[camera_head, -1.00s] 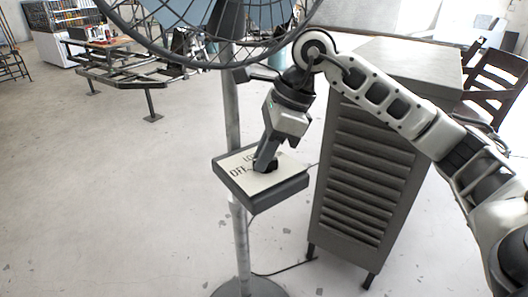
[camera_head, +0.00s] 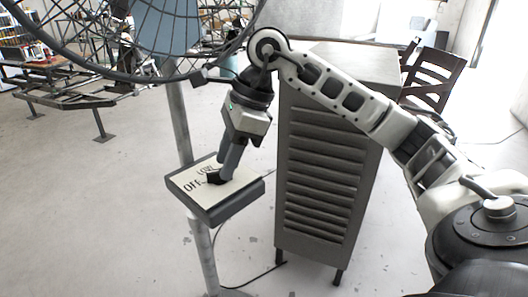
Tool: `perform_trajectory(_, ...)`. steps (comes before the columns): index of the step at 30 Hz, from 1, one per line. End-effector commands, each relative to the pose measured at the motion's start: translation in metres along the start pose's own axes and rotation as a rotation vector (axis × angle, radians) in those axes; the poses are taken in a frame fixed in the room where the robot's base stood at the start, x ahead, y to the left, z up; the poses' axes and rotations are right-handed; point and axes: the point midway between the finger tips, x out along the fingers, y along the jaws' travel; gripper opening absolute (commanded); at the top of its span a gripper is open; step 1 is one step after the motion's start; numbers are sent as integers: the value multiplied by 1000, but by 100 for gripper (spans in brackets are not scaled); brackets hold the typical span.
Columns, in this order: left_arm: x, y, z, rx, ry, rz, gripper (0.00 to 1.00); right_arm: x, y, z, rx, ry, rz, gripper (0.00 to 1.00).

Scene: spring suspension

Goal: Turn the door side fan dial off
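The fan's control box (camera_head: 222,209) is a dark slab with a pale top plate, fixed to the fan's pole (camera_head: 181,122). The plate carries the words OFF and LOW. My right gripper (camera_head: 218,178) points down onto the plate, with its fingertips at a small dark dial (camera_head: 213,179) beside the lettering. The fingers largely cover the dial, so I cannot tell its setting or whether they are closed on it. My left gripper is not in view.
The fan's wire cage (camera_head: 130,40) hangs close above and left of my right gripper. A grey louvred cabinet (camera_head: 325,180) stands just right of the box. A wooden chair (camera_head: 432,85) is behind it. Floor at the lower left is clear.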

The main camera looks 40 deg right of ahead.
Motion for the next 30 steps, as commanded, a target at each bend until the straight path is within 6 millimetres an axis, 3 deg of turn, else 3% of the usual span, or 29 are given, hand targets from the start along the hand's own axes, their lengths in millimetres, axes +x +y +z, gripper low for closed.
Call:
perform_trajectory(6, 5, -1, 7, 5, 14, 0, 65, -17, 0, -52, 8, 6, -3, 35)
perform_trajectory(12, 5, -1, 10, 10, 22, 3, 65, -30, 0, -84, 4, 5, -1, 35)
perform_trajectory(18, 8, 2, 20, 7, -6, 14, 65, -38, 0, -95, 1, 1, -1, 35)
perform_trajectory(30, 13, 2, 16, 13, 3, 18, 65, -39, 1, -96, -1, 0, 0, 35)
